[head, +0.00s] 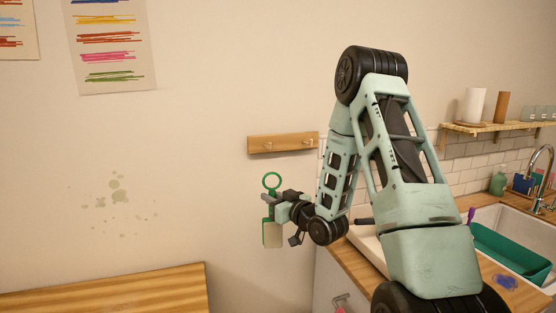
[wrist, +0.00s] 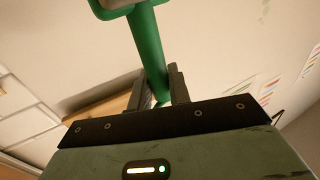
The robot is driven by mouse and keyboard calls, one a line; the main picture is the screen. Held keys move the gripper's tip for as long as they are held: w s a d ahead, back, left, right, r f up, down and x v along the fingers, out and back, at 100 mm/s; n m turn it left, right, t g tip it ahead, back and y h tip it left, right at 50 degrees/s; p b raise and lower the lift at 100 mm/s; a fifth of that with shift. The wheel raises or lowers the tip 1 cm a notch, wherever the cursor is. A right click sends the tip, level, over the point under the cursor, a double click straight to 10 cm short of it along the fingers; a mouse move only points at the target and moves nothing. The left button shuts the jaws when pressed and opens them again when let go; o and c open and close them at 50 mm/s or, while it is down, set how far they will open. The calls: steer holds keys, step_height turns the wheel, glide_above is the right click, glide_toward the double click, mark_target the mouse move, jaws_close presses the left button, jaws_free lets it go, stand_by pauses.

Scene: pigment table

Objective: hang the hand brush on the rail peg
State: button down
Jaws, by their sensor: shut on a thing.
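The hand brush (head: 272,234) has a green handle with a ring at its top end and a pale lower part. It hangs upright in the head view, ring up. My gripper (head: 273,206) is shut on its green handle, which also shows between the fingers in the wrist view (wrist: 150,50). The wooden rail (head: 283,143) with small pegs (head: 268,145) is fixed to the wall. In the head view the brush's ring appears below the rail, apart from it. The gap in depth between ring and peg is hard to tell. My arm covers the area right of the rail.
A wooden table (head: 110,290) stands at the lower left. A counter with a sink (head: 510,222) and a green tub (head: 500,250) is at the right. A shelf (head: 490,128) holds a paper roll and jars.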

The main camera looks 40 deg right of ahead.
step_height(320, 180, up, 8)
steer(key=d+r+h+p, duration=0.1)
steer(key=d, duration=0.1)
steer(key=shift+m, duration=0.4)
steer(key=shift+w+d+f+p, duration=0.1)
steer(key=shift+w+d+f, duration=0.6)
steer(key=shift+w, duration=0.9)
steer(key=shift+w+d+f+p, duration=0.1)
steer(key=shift+w+d+f, duration=0.6)
steer(key=shift+w, duration=0.95)
steer(key=shift+w+d+f+p, duration=0.1)
steer(key=shift+w+d+f, duration=0.3)
steer(key=shift+w+d, duration=0.9)
steer(key=shift+w+a, duration=0.25)
steer(key=shift+w, duration=0.05)
